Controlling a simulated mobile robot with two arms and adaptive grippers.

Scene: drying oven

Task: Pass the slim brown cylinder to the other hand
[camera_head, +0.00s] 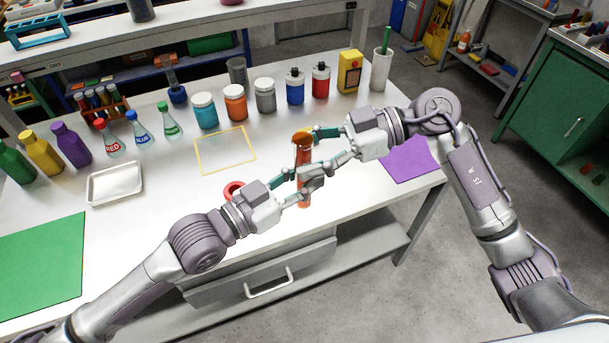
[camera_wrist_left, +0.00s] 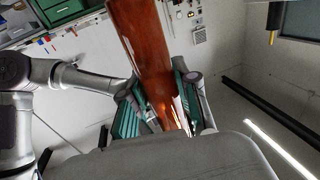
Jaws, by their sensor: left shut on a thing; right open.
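The slim brown cylinder (camera_head: 302,152) stands roughly upright in the air above the front part of the white table. It also fills the middle of the left wrist view (camera_wrist_left: 152,55). My left gripper (camera_head: 301,180) is shut on the cylinder at its middle to lower part, and its teal fingers show on both sides of it in the left wrist view (camera_wrist_left: 158,112). My right gripper (camera_head: 322,150) is open and close to the cylinder from the right, with one finger near its upper part. Whether the right fingers touch it cannot be told.
A red ring-shaped thing (camera_head: 233,189) lies behind my left gripper. A yellow outlined square (camera_head: 228,151), a white tray (camera_head: 115,184), a green mat (camera_head: 42,262) and a purple mat (camera_head: 408,160) lie on the table. Several jars, bottles and flasks line the back.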

